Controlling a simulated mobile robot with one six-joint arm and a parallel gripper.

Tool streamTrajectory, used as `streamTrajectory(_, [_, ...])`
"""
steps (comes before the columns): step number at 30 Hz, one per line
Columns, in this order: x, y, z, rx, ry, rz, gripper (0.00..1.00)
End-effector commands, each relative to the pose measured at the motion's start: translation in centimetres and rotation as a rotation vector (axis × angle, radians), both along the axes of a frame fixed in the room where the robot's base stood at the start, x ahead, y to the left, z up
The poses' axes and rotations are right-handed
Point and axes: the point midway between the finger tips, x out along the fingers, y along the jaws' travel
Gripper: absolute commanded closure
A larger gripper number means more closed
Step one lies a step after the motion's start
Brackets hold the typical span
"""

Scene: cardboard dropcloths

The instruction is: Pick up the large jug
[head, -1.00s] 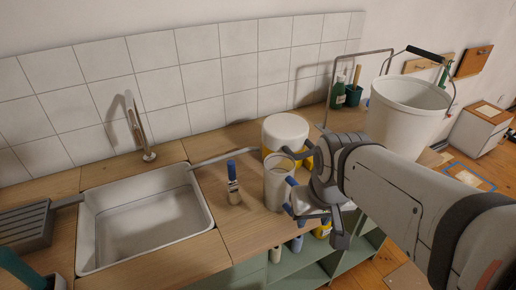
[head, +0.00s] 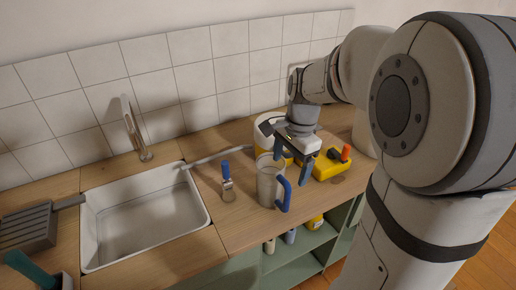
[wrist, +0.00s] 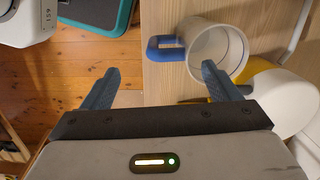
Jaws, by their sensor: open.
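The large jug (head: 267,182) is a pale grey, tall open vessel with a blue handle (head: 284,194). It stands upright on the wooden counter, right of the sink. In the wrist view the jug (wrist: 216,48) shows from above, its blue handle (wrist: 166,48) pointing left. My gripper (head: 291,174) is open and empty, just right of and behind the jug in the head view. In the wrist view the gripper (wrist: 160,86) has its fingers spread, with the handle beyond the gap between them and the right fingertip near the jug's rim. I cannot tell whether they touch.
A blue-handled brush (head: 227,182) stands left of the jug, near the sink (head: 145,228). A white-and-yellow tub (head: 262,130) is close behind the jug. A yellow tool (head: 331,165) lies right of my gripper. Bare counter lies in front of the brush.

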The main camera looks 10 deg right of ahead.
Motion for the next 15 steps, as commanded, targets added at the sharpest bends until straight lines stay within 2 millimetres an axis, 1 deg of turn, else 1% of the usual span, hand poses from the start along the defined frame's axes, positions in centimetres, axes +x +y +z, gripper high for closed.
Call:
streamTrajectory(1, [0.5, -0.1, 0.0, 0.004, 0.016, -0.042, 0.17])
streamTrajectory(4, [1.0, -0.1, -0.5, 0.008, 0.032, -0.093, 0.17])
streamTrajectory(13, [0.9, 0.4, -3.8, 0.009, 0.034, -0.102, 0.17])
streamTrajectory(15, [0.8, 0.6, -4.9, 0.009, 0.037, -0.102, 0.17])
